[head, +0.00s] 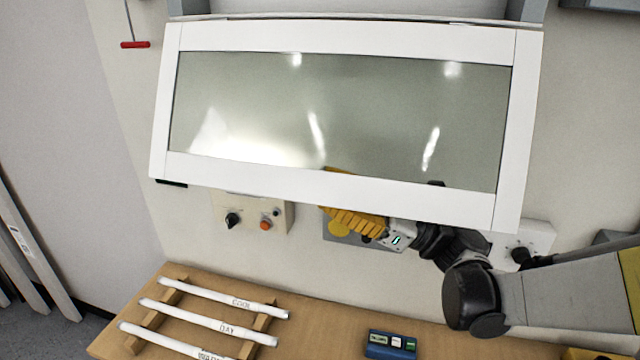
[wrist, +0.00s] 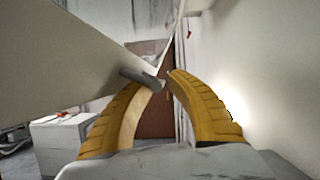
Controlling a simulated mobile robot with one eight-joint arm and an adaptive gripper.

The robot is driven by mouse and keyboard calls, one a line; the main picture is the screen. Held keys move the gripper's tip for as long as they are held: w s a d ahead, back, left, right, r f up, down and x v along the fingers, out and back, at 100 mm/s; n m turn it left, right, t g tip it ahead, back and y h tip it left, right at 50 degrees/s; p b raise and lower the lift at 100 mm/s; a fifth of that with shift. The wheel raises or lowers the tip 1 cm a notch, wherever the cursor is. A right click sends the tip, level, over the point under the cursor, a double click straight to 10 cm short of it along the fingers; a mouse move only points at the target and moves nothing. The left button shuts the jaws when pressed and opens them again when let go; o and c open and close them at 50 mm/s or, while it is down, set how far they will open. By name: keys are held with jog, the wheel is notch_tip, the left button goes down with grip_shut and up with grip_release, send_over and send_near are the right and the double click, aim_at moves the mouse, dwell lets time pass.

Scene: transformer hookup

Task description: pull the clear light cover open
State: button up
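The clear light cover (head: 340,110) is a see-through panel in a white frame, in the upper middle of the head view, tilted out from the wall. My gripper (head: 350,218) has yellow fingers at the cover's lower frame edge, right of its middle. One finger shows below the frame, and a bit of yellow shows through the panel just above it. In the wrist view my gripper (wrist: 163,79) has its fingertips apart. A dark grey bar (wrist: 139,77) by the left fingertip sits at the edge of a pale panel; I cannot tell whether they touch.
A control box (head: 252,214) with a black knob and orange button is on the wall below the cover. The wooden bench (head: 320,325) holds white labelled tubes (head: 208,320) on a rack and a small blue device (head: 391,343). A red-handled tool (head: 135,44) hangs at upper left.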

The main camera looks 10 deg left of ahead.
aim_at(305, 186)
jog(key=shift+a+r, duration=0.15)
jog(key=shift+a, duration=0.25)
grip_shut()
jog(key=s+r+m+t+p, duration=0.1)
jog(key=s+m, duration=0.1)
jog(key=s+r+m+t+p, duration=0.1)
jog(key=s+m, duration=0.1)
jog(key=s, duration=0.1)
jog(key=s+r+m+t+p, duration=0.1)
jog(key=s+r+m, duration=0.1)
jog(key=shift+s+a+r+p, duration=0.1)
jog(key=shift+s+a+p, duration=0.15)
jog(key=shift+s+p, duration=0.1)
jog(key=shift+w, duration=0.1)
